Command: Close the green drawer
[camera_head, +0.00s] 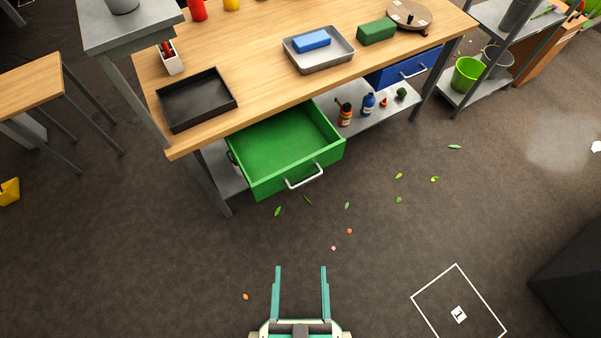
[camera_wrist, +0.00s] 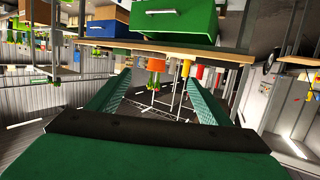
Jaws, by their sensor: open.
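The green drawer (camera_head: 283,152) is pulled out from under the wooden workbench and looks empty inside. Its pale handle (camera_head: 304,177) is on the front face, towards me. In the wrist view the green drawer (camera_wrist: 174,22) shows at the top. My gripper (camera_head: 301,268) is open and empty, over the floor in front of the drawer and clearly apart from it. In the wrist view my gripper's fingers (camera_wrist: 160,88) are spread with nothing held between them.
The workbench (camera_head: 262,85) carries a black tray (camera_head: 197,98) and a metal tray (camera_head: 319,52). A blue drawer (camera_head: 404,68) sits under the bench's right side. Bottles stand on the lower shelf (camera_head: 388,117). The floor between my gripper and the drawer holds only scattered leaves and petals.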

